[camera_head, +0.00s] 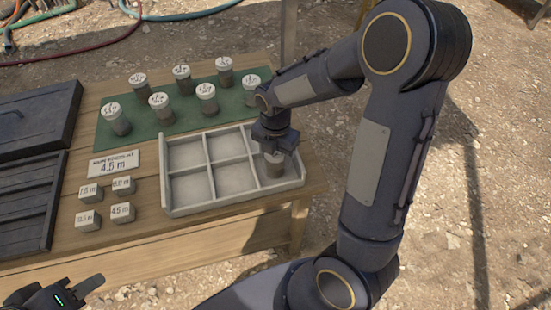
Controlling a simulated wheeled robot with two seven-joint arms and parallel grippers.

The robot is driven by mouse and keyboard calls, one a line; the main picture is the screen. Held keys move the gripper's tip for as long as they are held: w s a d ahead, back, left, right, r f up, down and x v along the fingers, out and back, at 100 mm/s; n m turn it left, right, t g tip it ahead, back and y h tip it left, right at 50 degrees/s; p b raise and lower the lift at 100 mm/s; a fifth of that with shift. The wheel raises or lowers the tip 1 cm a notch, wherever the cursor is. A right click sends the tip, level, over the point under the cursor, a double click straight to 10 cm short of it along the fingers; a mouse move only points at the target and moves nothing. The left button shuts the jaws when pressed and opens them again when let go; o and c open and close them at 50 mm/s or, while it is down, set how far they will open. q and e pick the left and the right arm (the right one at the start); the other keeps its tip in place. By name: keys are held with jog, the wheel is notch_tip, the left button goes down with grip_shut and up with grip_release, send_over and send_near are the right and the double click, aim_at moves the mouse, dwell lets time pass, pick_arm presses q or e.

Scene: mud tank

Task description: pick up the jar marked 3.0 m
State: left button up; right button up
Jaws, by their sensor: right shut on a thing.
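My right gripper (276,148) is shut on a grey-brown jar (274,168) at the front right compartment of the pale divided tray (215,208). The gripper covers the jar's lid, so its marking is hidden. I cannot tell whether the jar's base touches the tray floor. Several similar jars with white lids stand on the green mat (145,137), one of them at the front left (117,124). Their lid markings are too small to read surely. My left gripper (78,292) is only partly in view at the bottom left, away from the jars; its opening is unclear.
A sign (113,164) reading 4.5 m lies left of the tray. Several small marked blocks, such as one reading 4.5 m (122,213), sit in front of it. Dark panelled boxes (28,200) fill the table's left side. The tray's other compartments look empty.

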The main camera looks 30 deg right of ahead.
jog(key=shift+c, duration=1.3)
